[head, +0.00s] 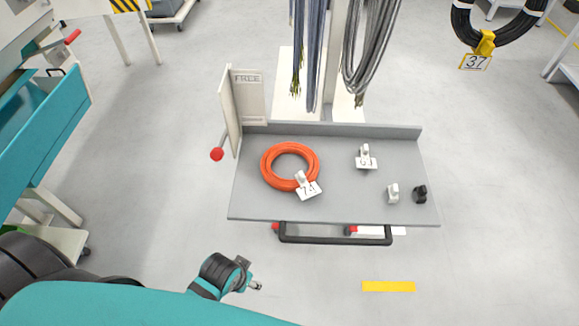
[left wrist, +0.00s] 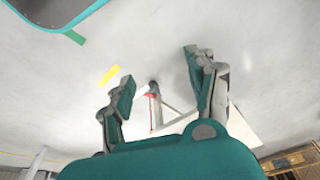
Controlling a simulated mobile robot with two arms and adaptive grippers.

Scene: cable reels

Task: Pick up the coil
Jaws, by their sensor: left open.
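An orange coil (head: 267,167) lies flat on the left part of the grey cart top (head: 340,205) in the head view. A white clip with a number tag (head: 308,190) sits on its front right rim. My left gripper (head: 250,280) is in front of the cart, below and left of the coil in the picture, and apart from it. In the left wrist view its two fingers (left wrist: 160,68) are spread with nothing between them. The coil does not clearly show in that view. My right gripper is not in view.
A white tagged clip (head: 366,158), a small white clip (head: 393,193) and a black one (head: 420,194) stand on the cart top. A black handle (head: 335,239) runs along its front. Grey cables (head: 370,50) hang behind. A "FREE" panel (head: 247,95) stands at the back left.

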